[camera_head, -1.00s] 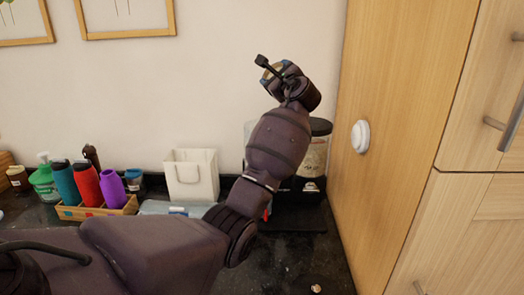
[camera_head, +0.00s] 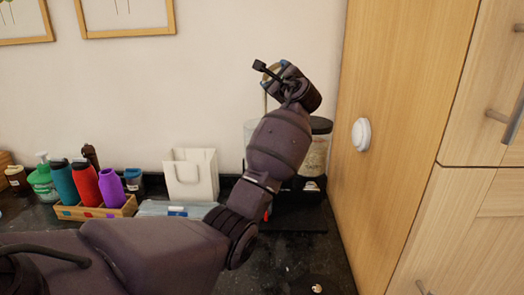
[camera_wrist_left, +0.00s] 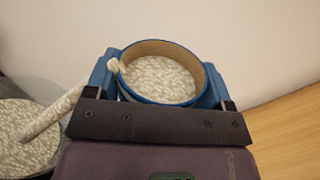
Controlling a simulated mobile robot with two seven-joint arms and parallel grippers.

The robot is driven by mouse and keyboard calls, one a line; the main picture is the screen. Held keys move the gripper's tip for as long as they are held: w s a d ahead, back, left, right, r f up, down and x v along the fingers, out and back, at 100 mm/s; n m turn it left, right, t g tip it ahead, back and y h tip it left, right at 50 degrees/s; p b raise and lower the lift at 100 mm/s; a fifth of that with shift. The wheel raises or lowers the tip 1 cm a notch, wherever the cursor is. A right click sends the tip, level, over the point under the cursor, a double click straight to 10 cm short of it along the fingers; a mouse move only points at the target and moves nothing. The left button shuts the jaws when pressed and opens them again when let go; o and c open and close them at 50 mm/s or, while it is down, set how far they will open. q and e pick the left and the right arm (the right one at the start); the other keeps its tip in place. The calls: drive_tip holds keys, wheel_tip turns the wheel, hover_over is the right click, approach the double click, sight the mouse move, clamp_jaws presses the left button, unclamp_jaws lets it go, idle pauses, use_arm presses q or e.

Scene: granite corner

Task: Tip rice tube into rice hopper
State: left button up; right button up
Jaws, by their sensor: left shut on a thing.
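My left gripper (camera_head: 272,74) is raised above the counter's back corner, shut on the rice tube. In the left wrist view the rice tube (camera_wrist_left: 205,85) has a blue rim and tan inner wall, with pale grain inside, and sits between the jaws (camera_wrist_left: 160,85). The tube is tilted, and a stream of rice (camera_wrist_left: 62,110) runs from its left lip towards a round opening with rice (camera_wrist_left: 25,145) at lower left. In the head view a clear rice hopper (camera_head: 250,128) stands below, mostly hidden behind my arm. My right gripper is not in view.
A lidded clear container (camera_head: 317,155) stands beside the hopper, near the wooden cabinet side (camera_head: 400,120). A white bag (camera_head: 190,175), several bottles in a wooden tray (camera_head: 95,212) and a pale blue packet (camera_head: 175,209) stand to the left. A small round object (camera_head: 317,288) lies in front.

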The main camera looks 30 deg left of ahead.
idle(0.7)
use_arm(q)
drive_tip(key=shift+f+n+b, duration=0.3)
drive_tip(key=shift+n+b, duration=0.2)
drive_tip(key=shift+n, duration=0.1)
drive_tip(key=shift+f, duration=0.1)
drive_tip(key=shift+s+a+f+n+b, duration=0.1)
drive_tip(key=shift+f+n+b, duration=0.1)
drive_tip(key=shift+n+b, duration=0.3)
idle(0.5)
drive_tip(key=shift+f+n+g+y+b, duration=0.3)
drive_tip(key=shift+f+n+b, duration=0.05)
drive_tip(key=shift+n+b, duration=0.05)
idle(0.5)
drive_tip(key=shift+s+f+n+b, duration=0.1)
drive_tip(key=shift+f+n+b, duration=0.25)
drive_tip(key=shift+n+b, duration=0.15)
